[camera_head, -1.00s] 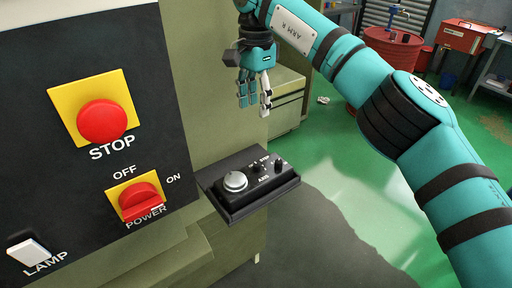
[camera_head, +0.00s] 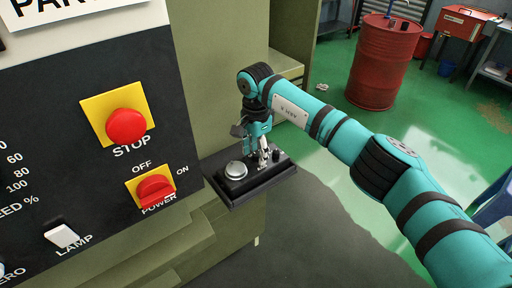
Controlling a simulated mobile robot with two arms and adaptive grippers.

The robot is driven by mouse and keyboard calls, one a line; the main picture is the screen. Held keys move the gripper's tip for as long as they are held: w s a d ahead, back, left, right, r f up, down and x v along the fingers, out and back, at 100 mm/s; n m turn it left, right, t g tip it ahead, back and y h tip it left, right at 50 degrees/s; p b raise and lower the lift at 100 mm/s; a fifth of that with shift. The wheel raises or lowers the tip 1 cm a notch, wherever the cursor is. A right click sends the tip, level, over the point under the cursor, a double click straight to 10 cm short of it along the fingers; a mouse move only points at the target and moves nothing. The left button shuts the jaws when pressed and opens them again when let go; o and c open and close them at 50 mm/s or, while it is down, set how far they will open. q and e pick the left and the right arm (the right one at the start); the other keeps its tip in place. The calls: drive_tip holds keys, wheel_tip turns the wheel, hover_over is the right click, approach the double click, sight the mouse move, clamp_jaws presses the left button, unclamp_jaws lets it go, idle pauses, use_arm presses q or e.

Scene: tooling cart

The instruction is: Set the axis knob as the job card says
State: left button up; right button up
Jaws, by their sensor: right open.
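A small black control box (camera_head: 240,192) sticks out from the machine's side, right of the main panel. On it are a large silver knob (camera_head: 236,170) at the left and a small black knob (camera_head: 276,155) at the right. My right gripper (camera_head: 264,162) points down over the box, between the silver knob and the right-hand black knob. Its fingers hide the middle of the box and part of its lettering. I cannot tell whether they touch a knob. It is open. The job card is not clearly seen. My left gripper is not in view.
The dark panel carries a red STOP button (camera_head: 126,126), a red POWER switch (camera_head: 155,189) and a white LAMP switch (camera_head: 62,233). A white sign (camera_head: 80,10) is cut off at the top. A red drum (camera_head: 382,62) stands on the green floor behind my arm.

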drive_tip(key=shift+f, duration=0.25)
clamp_jaws()
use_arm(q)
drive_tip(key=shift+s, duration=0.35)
